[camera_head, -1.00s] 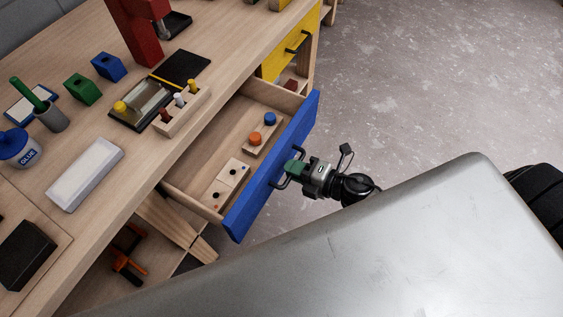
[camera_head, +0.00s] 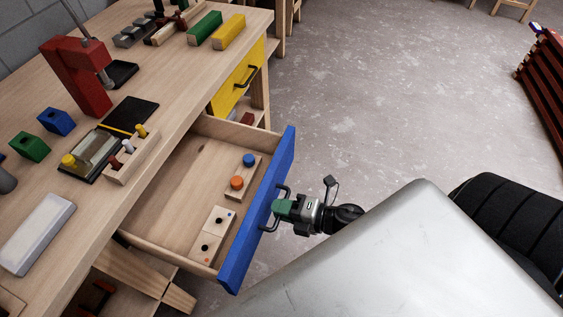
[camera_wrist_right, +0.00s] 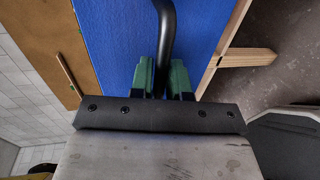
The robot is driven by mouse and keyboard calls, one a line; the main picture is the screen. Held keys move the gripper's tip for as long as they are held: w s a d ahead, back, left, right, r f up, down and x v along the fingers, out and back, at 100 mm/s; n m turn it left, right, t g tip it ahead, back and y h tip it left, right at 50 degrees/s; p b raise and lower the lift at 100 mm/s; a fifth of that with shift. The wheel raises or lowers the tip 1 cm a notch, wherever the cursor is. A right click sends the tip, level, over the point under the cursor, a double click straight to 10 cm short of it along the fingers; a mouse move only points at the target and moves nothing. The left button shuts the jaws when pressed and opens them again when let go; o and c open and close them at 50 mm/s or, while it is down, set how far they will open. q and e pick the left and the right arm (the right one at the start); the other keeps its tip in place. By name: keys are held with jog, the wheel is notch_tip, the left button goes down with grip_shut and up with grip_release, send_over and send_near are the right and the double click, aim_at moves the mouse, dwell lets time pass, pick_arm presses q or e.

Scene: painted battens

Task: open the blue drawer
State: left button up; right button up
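The blue drawer (camera_head: 262,205) is pulled well out of the wooden workbench, and its inside shows. Its blue front carries a dark bar handle (camera_head: 279,203). My right gripper (camera_head: 277,208) is at the handle. In the right wrist view, the green fingers of my right gripper (camera_wrist_right: 161,80) lie on both sides of the dark handle (camera_wrist_right: 165,40), close against it, with the blue front (camera_wrist_right: 115,45) behind. Inside the drawer are a wooden block with blue and orange knobs (camera_head: 243,178) and small pale wooden pieces with dark dots (camera_head: 213,234). My left gripper is not in view.
The yellow drawer (camera_head: 232,90) sits beyond the blue one. The bench top holds a red press (camera_head: 78,75), a peg rack (camera_head: 132,158), a white block (camera_head: 37,233) and coloured blocks. Open concrete floor (camera_head: 390,95) lies to the right. A dark red slatted thing (camera_head: 545,90) stands far right.

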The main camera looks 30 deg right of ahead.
jog(key=o, duration=0.3)
jog(key=shift+s, duration=0.1)
jog(key=b+v, duration=0.1)
jog(key=v, duration=0.9)
jog(key=shift+s+d, duration=0.25)
